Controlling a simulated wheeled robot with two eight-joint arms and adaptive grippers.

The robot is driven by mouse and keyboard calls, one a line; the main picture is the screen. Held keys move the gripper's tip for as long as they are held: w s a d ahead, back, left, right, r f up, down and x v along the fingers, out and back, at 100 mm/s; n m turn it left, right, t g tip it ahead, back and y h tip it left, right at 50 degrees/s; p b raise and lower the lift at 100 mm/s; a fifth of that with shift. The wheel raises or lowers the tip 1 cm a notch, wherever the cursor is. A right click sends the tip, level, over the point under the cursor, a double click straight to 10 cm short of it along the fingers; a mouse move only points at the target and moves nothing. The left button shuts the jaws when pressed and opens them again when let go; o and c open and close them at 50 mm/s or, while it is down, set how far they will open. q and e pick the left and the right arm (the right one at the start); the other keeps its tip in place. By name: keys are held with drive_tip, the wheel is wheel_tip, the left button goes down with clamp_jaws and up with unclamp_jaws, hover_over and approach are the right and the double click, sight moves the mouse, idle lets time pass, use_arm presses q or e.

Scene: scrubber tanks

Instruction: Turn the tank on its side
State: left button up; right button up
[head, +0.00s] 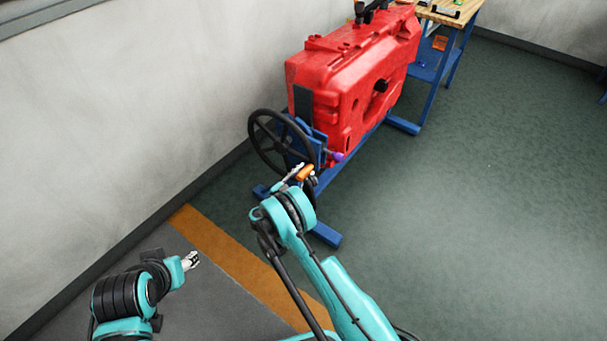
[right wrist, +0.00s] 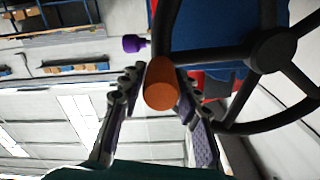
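The red tank (head: 350,75) stands upright in a blue stand (head: 365,140) by the wall, in the head view. A black handwheel (head: 258,128) is on the stand's near end; it is large in the right wrist view (right wrist: 270,50). An orange handle (head: 305,173) sits at the wheel's rim, end-on in the right wrist view (right wrist: 161,84).
A purple knob (head: 338,157) sticks out beside the wheel; it also shows in the right wrist view (right wrist: 134,44). A workbench (head: 452,20) stands behind the tank. The wall is close on the left; the green floor at right is clear.

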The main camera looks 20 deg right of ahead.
clamp_jaws()
drive_tip(key=shift+f, duration=0.3)
drive_tip(key=o, duration=0.7)
unclamp_jaws()
drive_tip(key=v, duration=1.2)
